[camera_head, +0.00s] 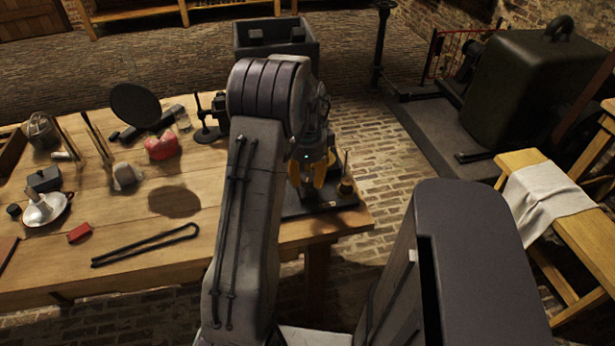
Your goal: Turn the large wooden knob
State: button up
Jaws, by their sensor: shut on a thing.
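My gripper (308,174), with yellow fingers, points down over a dark flat base (322,208) at the right end of the wooden workbench. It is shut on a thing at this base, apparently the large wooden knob. The fingers and my arm hide the held thing almost entirely, so its turn angle cannot be told. A small brown wooden piece (346,187) with a thin upright pin stands on the base just right of the fingers.
The workbench (240,235) holds black tongs (145,245), a red block (80,233), a white dish (48,212) and a red lump (161,147) left of my arm. A dark bin (277,35) stands behind. A stool with white cloth (545,195) is at right.

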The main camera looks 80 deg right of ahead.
aim_at(308, 177)
jog(key=shift+f, duration=0.15)
dwell(0.3)
jog(key=o, duration=1.2)
jog(key=shift+r, duration=0.2)
notch_tip(308, 177, up, 12)
jog(key=shift+f, duration=0.1)
dwell(0.4)
